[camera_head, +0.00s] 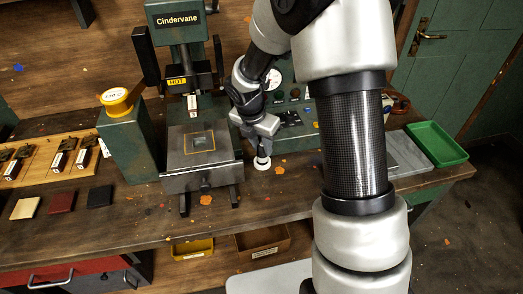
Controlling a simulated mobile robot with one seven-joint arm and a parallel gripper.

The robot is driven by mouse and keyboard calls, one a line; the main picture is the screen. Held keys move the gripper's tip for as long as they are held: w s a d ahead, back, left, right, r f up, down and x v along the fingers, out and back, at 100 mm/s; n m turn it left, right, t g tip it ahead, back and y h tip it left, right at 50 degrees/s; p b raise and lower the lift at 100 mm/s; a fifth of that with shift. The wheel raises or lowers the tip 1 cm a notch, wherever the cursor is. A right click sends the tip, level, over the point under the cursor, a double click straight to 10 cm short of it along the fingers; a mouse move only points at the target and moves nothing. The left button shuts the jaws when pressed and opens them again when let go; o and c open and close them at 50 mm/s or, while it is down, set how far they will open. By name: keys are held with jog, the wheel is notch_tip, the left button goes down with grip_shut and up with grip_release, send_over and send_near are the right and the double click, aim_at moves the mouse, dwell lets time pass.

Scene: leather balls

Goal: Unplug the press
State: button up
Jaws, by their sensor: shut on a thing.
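The press (163,30) is a dark green machine labelled "Cindervane", standing on the workbench, with a yellow "HOT" label on its head and a grey bed below. My gripper (263,150) points down just right of the press bed. It is shut on a small dark plug, largely hidden between the fingers. A white round piece (262,163) shows directly below the fingertips at bench height. I cannot tell whether the plug is seated in it or apart from it. No cord can be made out clearly.
A green control panel with a gauge (273,78) stands behind my gripper. A green tray (436,143) lies at the right end of the workbench (120,220). Leather swatches (62,199) and a wooden board (35,150) with stamps lie left. My arm hides part of the bench.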

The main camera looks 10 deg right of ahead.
aim_at(261, 146)
notch_tip(261, 146, up, 8)
jog(key=shift+f+p, duration=0.1)
jog(key=shift+p, duration=0.35)
jog(key=shift+f+b, duration=0.55)
jog(key=shift+f, duration=0.8)
